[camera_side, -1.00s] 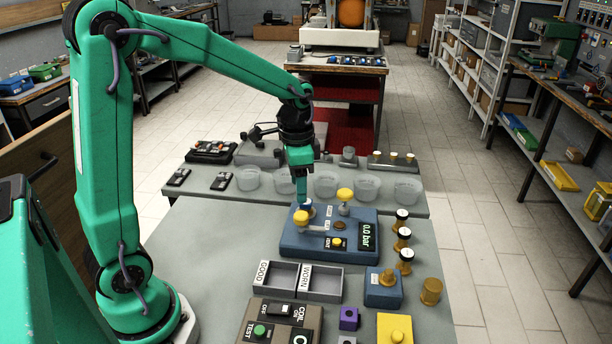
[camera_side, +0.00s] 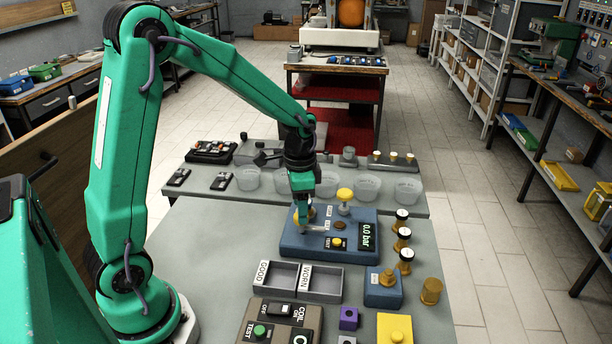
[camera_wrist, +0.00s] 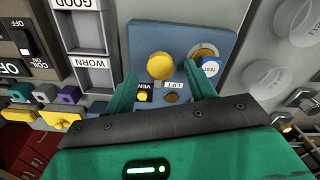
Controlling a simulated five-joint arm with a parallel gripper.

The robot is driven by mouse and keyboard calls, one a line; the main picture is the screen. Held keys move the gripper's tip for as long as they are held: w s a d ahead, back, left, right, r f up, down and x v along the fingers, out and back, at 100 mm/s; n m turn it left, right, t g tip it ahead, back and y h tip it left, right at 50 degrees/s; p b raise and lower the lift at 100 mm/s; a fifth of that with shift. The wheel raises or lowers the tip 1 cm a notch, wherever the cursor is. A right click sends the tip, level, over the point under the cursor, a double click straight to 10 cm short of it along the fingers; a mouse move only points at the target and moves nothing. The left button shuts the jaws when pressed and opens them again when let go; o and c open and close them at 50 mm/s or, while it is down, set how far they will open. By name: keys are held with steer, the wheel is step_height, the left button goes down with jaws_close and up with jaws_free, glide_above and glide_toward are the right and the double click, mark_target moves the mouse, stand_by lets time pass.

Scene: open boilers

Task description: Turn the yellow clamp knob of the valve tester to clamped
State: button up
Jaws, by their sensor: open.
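The valve tester is a blue box (camera_side: 290,246) on the grey bench with a display reading 0.0 bar; its blue panel also shows in the wrist view (camera_wrist: 143,36). The round yellow clamp knob (camera_wrist: 160,66) stands on the panel, beside the test port (camera_wrist: 203,50). My gripper (camera_wrist: 161,73) is open, with one green finger to each side of the knob; contact cannot be told. In the side view my gripper (camera_side: 303,217) is low over the tester's left part and hides most of this knob. The knob's pointer or clamped marking is not visible.
A second yellow knob (camera_side: 345,194) stands on a silver stem at the tester's back. Small VENT (camera_wrist: 142,97) and LIFT (camera_wrist: 171,98) buttons sit close to the fingers. GOOD and WORN trays (camera_side: 322,296) are in front.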

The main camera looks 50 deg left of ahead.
steer(key=shift+f, duration=1.15)
steer(key=shift+c, duration=0.2)
steer(key=c, duration=0.9)
steer(key=shift+c, duration=0.2)
